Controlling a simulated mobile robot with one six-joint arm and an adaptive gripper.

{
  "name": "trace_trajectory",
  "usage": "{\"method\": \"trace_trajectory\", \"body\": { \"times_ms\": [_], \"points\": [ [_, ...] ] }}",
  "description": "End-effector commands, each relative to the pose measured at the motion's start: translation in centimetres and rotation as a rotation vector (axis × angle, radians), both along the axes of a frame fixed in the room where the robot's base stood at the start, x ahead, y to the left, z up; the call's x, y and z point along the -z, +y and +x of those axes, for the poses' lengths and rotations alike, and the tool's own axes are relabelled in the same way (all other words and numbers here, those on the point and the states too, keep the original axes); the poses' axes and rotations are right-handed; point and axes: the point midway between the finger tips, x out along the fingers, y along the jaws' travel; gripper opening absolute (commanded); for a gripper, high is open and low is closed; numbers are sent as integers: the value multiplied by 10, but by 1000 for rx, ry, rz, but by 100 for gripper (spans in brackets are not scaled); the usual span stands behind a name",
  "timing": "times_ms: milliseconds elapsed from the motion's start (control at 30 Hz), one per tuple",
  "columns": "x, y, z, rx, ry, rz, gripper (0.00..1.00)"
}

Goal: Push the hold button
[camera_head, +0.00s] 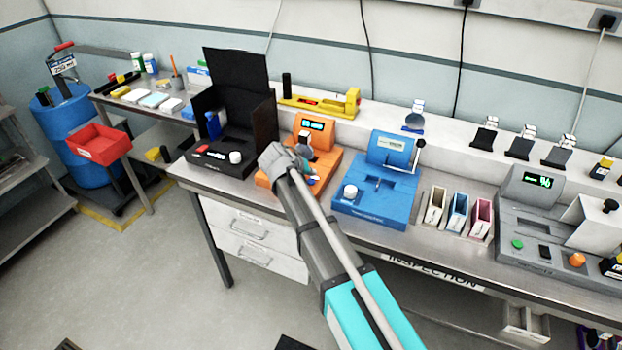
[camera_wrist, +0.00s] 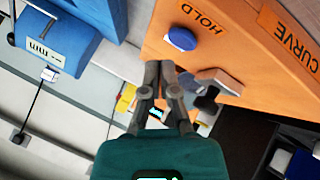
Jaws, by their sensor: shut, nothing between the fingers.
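The orange module (camera_head: 262,181) stands on the bench in the head view, partly hidden by my arm. Its screen (camera_head: 312,125) is lit. In the wrist view the orange module (camera_wrist: 240,60) fills the upper right. The hold button (camera_wrist: 181,39) is a round blue cap beside the printed word HOLD (camera_wrist: 203,19). My gripper (camera_wrist: 160,66) is shut and empty, and its tips appear just below the button in the picture. I cannot tell whether they touch the module. The head view does not show the button clearly.
A black open box module (camera_head: 222,165) stands left of the orange one. A blue module (camera_head: 372,205) with a lever stands close on its right. Small bins (camera_head: 457,215) and a grey module (camera_head: 545,235) follow further right. A yellow device (camera_head: 320,103) lies behind.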

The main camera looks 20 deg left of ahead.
Motion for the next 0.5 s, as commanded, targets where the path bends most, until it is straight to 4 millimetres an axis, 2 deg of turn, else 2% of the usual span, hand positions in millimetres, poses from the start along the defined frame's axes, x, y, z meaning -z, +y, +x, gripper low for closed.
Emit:
{"method": "trace_trajectory", "body": {
  "times_ms": [33, 500],
  "points": [
    [-8, 0, 0, 0, 0, 0, 0],
    [-41, 0, 0, 0, 0, 0, 0]
  ]
}}
